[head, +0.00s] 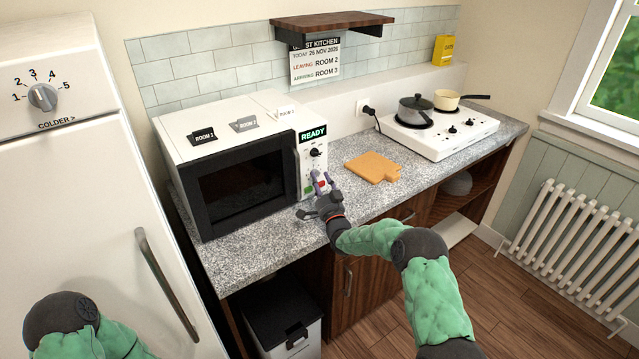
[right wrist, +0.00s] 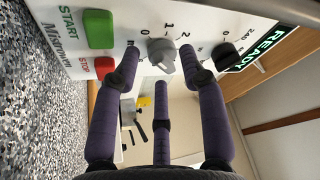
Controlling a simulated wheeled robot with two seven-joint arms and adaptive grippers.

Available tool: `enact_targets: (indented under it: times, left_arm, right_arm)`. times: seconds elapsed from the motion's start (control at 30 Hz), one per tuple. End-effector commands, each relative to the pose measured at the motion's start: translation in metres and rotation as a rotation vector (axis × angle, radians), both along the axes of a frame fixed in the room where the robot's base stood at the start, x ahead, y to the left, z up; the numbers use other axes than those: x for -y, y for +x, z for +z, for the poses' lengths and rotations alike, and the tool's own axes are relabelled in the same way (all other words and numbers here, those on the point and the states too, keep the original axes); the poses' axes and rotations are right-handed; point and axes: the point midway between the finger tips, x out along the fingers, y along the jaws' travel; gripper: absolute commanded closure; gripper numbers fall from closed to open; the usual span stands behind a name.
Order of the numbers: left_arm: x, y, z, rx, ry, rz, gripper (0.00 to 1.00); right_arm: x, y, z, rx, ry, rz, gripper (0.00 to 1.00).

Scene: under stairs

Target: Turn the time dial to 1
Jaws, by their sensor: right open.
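The white microwave (head: 226,115) with a black door stands on the counter and has a control panel at its right side. In the right wrist view a grey dial (right wrist: 161,52) has marks 0, 1 and 2 around it; its pointer setting is unclear. A black dial (right wrist: 226,55) sits beside it near the READY display; in the head view this dial (head: 316,152) is on the upper panel. My right gripper (head: 322,181) is open at the panel. In the right wrist view its purple fingers (right wrist: 164,72) are around the grey dial; contact is unclear. My left gripper is not in view.
The green START button (right wrist: 99,29) and red STOP button (right wrist: 105,68) are close to the fingers. A cutting board (head: 372,167) lies right of the microwave, before the hob (head: 440,128). The fridge (head: 70,180) at left has its own numbered dial (head: 43,96).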

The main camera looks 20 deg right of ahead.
Motion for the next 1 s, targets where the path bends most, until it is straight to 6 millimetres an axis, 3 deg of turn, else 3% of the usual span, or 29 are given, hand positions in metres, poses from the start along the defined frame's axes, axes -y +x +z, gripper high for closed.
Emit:
enact_targets:
  times: [0.27, 0.43, 1.0]
  left_arm:
    - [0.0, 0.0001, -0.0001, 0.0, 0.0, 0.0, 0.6]
    - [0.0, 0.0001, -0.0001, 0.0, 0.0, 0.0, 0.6]
    - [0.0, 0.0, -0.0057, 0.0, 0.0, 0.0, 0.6]
  right_arm:
    - [-0.0001, 0.0018, 0.0008, 0.0, 0.0, 0.0, 0.57]
    - [0.0001, 0.0016, 0.0007, 0.0, 0.0, 0.0, 1.0]
    - [0.0008, 0.0018, 0.0048, -0.024, 0.088, -0.003, 1.0]
